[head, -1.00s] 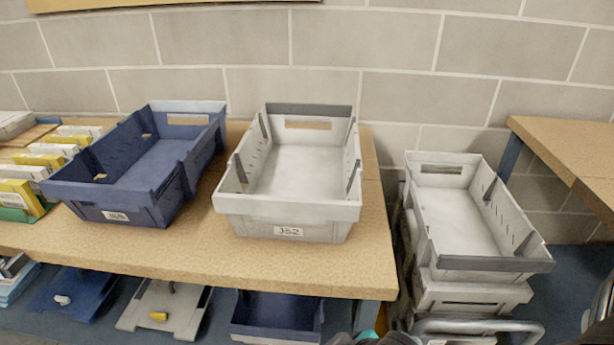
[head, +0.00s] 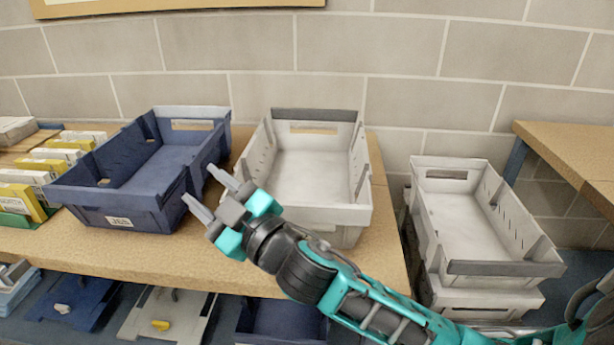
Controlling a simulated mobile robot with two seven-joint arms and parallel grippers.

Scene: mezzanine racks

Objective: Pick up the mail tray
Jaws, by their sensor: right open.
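A blue mail tray (head: 118,206) with a white label stands on the wooden table at the left. A light grey mail tray (head: 345,217) stands to its right, and my right arm covers its front left part and label. More grey trays (head: 498,268) are stacked at the right, off the table. My right gripper (head: 200,191) is open and empty. Its fingers point left toward the right side of the blue tray, in front of the gap between the two trays. I cannot tell whether the fingers touch the blue tray. My left gripper is out of view.
The wooden table (head: 110,255) has a narrow bare strip along its front. Bundles of envelopes (head: 45,165) stand at its left end. Below are more trays (head: 285,322). A second wooden table (head: 570,150) is at the right, and a block wall stands behind.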

